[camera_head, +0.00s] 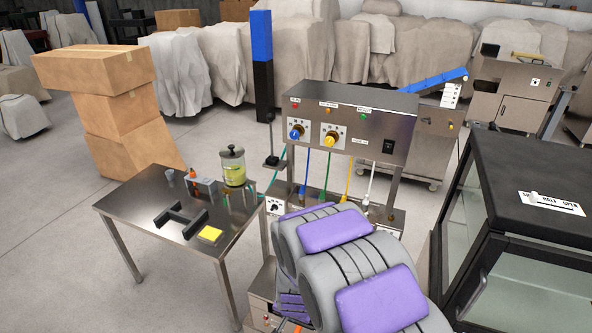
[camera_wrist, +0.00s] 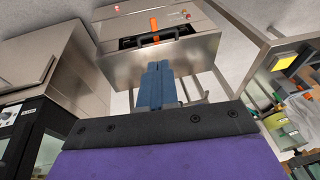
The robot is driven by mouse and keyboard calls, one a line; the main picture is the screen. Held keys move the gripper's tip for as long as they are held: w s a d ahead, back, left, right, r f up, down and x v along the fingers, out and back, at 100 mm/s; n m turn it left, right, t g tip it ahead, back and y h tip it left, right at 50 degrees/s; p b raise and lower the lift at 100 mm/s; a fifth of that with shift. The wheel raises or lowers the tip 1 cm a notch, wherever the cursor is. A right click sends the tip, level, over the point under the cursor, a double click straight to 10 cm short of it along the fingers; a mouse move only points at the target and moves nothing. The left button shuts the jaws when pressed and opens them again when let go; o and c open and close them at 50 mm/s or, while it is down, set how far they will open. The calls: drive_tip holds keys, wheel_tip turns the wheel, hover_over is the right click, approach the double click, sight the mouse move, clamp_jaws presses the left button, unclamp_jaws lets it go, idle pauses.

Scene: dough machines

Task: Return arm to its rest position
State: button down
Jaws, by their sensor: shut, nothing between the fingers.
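My arm, grey with purple pads, fills the lower middle of the head view in front of the metal control machine (camera_head: 350,112). My gripper is hidden behind the arm there. In the wrist view my gripper (camera_wrist: 155,70) shows as blue-grey fingers, shut together with nothing between them. The fingers point toward a metal machine body (camera_wrist: 120,68) with a dark slot, an orange part (camera_wrist: 154,28) and red lights. The picture does not show clearly whether the fingertips touch the metal.
A steel table (camera_head: 130,207) on the left holds a lidded jar (camera_head: 233,168), a yellow pad (camera_head: 210,234) and black bracket pieces. A black glass-doored cabinet (camera_head: 530,165) stands close on the right. Stacked cardboard boxes (camera_head: 120,110) stand behind the table. Open floor lies at the left.

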drive_tip(key=s+d+r+n+g, duration=0.1)
drive_tip(key=s+d+r, duration=0.3)
drive_tip(key=s+r, duration=0.3)
drive_tip(key=s+d+r+n+g, duration=0.1)
drive_tip(key=s+d+r+g, duration=0.15)
drive_tip(key=s+r, duration=0.45)
drive_tip(key=s+d+r+n+g, duration=0.1)
drive_tip(key=s+d+r, duration=0.3)
drive_tip(key=s, duration=0.3)
drive_tip(key=s+d+r+n, duration=0.1)
drive_tip(key=s+d+r, duration=0.3)
drive_tip(key=s+r, duration=0.3)
drive_tip(key=shift+s+d+g+h, duration=0.3)
drive_tip(key=shift+s+d+g, duration=0.05)
drive_tip(key=shift+s, duration=0.3)
